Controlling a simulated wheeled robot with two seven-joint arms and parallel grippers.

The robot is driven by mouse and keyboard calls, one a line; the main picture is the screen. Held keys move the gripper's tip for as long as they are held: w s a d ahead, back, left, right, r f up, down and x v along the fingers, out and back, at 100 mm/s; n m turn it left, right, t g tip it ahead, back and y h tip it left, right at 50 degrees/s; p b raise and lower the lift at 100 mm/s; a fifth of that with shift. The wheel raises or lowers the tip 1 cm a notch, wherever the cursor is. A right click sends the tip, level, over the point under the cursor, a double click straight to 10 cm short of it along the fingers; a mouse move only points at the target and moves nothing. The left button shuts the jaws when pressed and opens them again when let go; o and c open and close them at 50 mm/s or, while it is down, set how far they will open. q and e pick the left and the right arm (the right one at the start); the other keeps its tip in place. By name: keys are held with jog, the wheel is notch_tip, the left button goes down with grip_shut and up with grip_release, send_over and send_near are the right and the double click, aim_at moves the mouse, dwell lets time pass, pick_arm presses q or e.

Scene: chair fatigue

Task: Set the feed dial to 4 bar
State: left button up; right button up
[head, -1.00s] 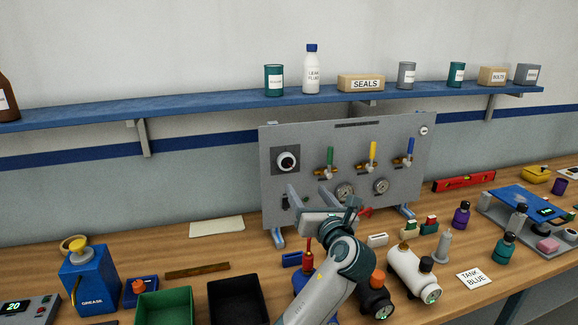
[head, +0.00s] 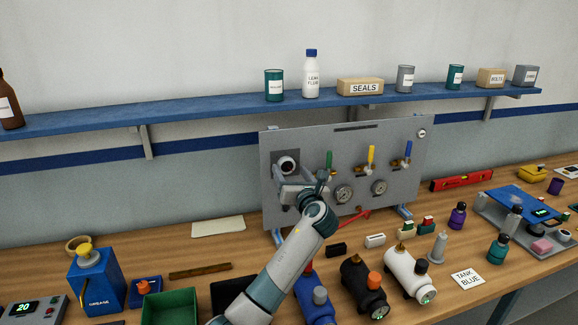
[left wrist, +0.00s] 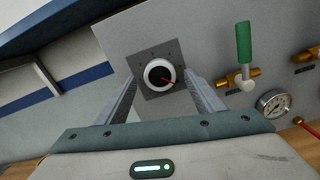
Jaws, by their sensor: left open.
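The feed dial (head: 287,164) is a round white knob with a dark face on a dark square plate, at the upper left of the grey upright panel (head: 392,135). In the left wrist view the dial (left wrist: 159,75) shows a red pointer line aimed right and slightly down; the scale marks are too small to read. My left gripper (head: 293,177) is open in front of the dial. In the left wrist view its two fingers stand left and right of the knob, with nothing held between them. Whether they reach the knob's depth cannot be told. My right gripper is not in view.
Green (head: 329,160), yellow (head: 371,155) and blue (head: 408,150) valve handles stand right of the dial, with gauges (head: 343,194) below. A blue shelf (head: 210,107) runs above. Bottles, cylinders and bins crowd the bench below.

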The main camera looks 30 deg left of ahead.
pick_arm(q)
jog(key=shift+x, duration=1.05)
jog(key=shift+c, duration=0.3)
jog(key=c, duration=1)
